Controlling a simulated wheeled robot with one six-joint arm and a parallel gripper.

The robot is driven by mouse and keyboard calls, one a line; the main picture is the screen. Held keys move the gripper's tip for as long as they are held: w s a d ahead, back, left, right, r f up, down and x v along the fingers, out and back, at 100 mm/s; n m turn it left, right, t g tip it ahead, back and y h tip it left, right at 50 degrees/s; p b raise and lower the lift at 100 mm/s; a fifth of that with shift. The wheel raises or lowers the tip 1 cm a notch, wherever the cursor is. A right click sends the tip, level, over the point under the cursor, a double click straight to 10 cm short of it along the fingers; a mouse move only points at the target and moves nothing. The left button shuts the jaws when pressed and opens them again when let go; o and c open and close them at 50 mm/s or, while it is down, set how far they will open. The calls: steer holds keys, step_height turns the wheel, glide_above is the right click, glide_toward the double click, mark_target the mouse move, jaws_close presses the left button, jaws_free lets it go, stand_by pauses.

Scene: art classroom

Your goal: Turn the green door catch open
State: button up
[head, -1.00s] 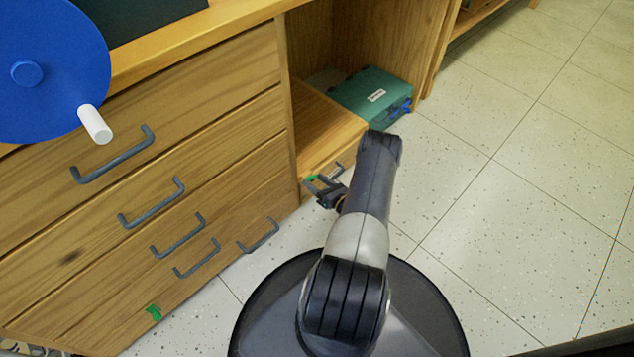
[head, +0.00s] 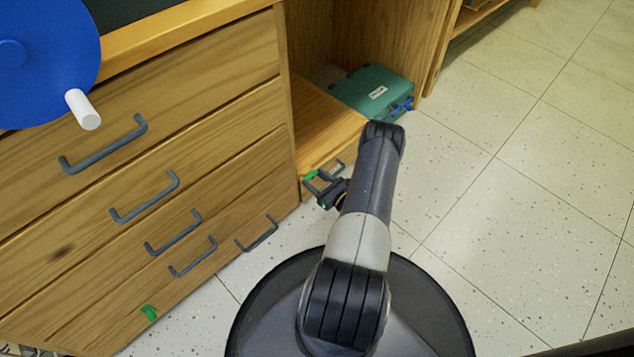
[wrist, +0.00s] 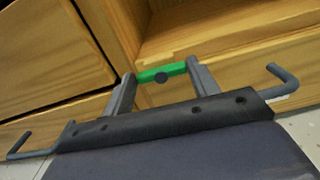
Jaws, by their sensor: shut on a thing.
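The green door catch (wrist: 162,72) is a short green bar with a dark round pivot, on the wooden cabinet front. It lies nearly level in the wrist view, tilted slightly up to the right. My gripper (wrist: 164,76) has one finger at each end of the bar and is shut on it. In the head view, the catch (head: 310,175) is a small green spot at the low front of the open cabinet bay, partly hidden by my gripper (head: 318,181).
Grey drawer handles (head: 145,198) stick out left of my arm. Another green catch (head: 149,312) is low on the left. A green case (head: 375,92) lies in the open bay. A blue disc with a white knob (head: 83,110) is upper left. The right floor is clear.

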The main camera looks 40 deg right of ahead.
steer(key=shift+n, duration=0.4)
steer(key=o, duration=1)
steer(key=s+p, duration=0.1)
steer(key=s, duration=0.2)
steer(key=s+p, duration=0.1)
steer(key=s, duration=0.3)
steer(key=s+p, duration=0.1)
steer(key=s, duration=0.2)
steer(key=shift+s+d, duration=0.4)
